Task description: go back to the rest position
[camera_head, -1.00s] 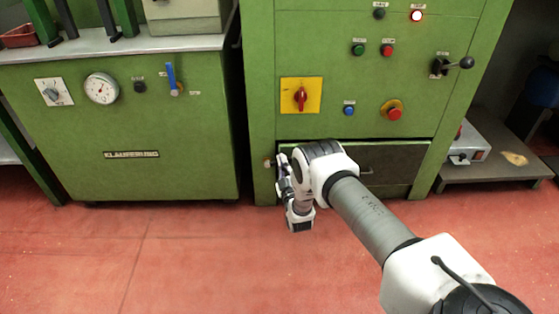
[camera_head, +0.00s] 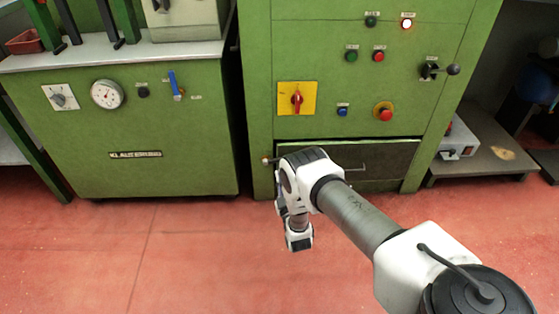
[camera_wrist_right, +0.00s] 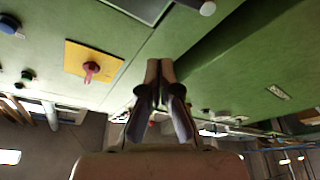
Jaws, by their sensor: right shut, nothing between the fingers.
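My right arm (camera_head: 362,222) reaches in from the lower right in the head view, bent in front of the green machine's lower drawer. Its wrist end hangs over the red floor, and the fingers are mostly hidden behind the arm there. In the right wrist view my right gripper (camera_wrist_right: 160,66) is shut and empty, with both fingertips together. The green panel lies beyond the fingertips in that view. My left gripper is in neither view.
The green control cabinet (camera_head: 352,60) has a red switch on a yellow plate (camera_head: 311,98), also in the wrist view (camera_wrist_right: 92,67), plus buttons and a lever (camera_head: 440,69). A green machine (camera_head: 130,130) stands left. Red floor (camera_head: 100,265) is clear at the lower left.

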